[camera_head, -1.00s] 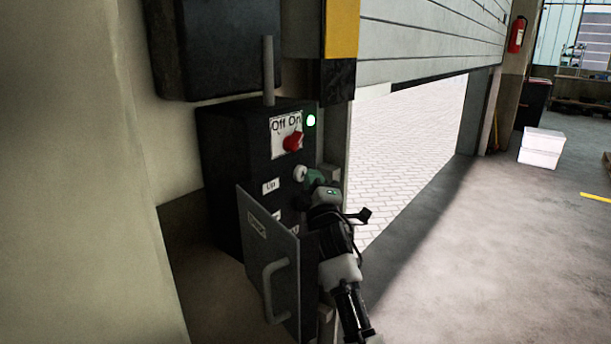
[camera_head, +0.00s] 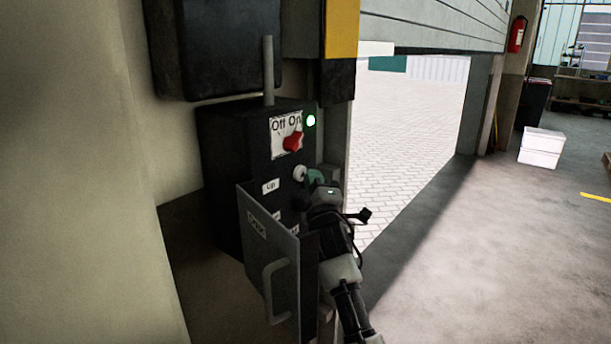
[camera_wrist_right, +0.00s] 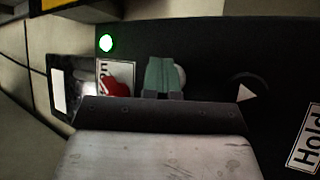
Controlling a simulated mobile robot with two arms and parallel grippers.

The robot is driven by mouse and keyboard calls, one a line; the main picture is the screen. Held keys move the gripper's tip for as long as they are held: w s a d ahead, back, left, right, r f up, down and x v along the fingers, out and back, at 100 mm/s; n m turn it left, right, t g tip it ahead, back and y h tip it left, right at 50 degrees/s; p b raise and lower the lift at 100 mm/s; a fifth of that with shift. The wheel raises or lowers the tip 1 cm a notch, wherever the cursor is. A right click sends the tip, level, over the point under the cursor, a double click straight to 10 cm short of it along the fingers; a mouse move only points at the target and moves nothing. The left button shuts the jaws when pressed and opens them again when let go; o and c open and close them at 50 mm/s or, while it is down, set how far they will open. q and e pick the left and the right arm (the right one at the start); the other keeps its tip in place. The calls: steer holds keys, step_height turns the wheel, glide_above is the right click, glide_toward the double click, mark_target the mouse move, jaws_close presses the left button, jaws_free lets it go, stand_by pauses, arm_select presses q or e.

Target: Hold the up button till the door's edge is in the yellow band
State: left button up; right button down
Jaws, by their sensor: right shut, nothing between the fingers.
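The control box (camera_head: 222,150) is on the wall, with a white up button (camera_head: 299,173) beside the "Up" label. My right gripper (camera_head: 315,177) is shut, its green fingertips at the up button. In the right wrist view the shut fingers (camera_wrist_right: 163,78) partly cover a pale round button (camera_wrist_right: 181,76); whether it is pressed in is hard to tell. The door (camera_head: 440,28) is raised, and its dark lower edge (camera_head: 440,49) shows, in the head view, level with the lower part of the yellow band (camera_head: 341,28) on the post. My left gripper is out of view.
The red knob (camera_head: 293,142) points toward On, and the green lamp (camera_head: 310,120) is lit. The box's open cover (camera_head: 270,262) with a handle stands close left of my right arm. White boxes (camera_head: 541,147) stand at the right. The floor between is clear.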

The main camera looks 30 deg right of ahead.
steer(key=shift+s, duration=0.1)
stand_by(0.7)
steer(key=shift+s+d+p, duration=0.35)
steer(key=shift+s+p, duration=0.15)
steer(key=shift+s, duration=0.25)
steer(key=s, duration=0.1)
steer(key=s+d+p, duration=0.1)
steer(key=s, duration=0.1)
steer(key=s+d+p, duration=0.1)
steer(key=shift+s, duration=0.3)
steer(key=shift+f, duration=0.1)
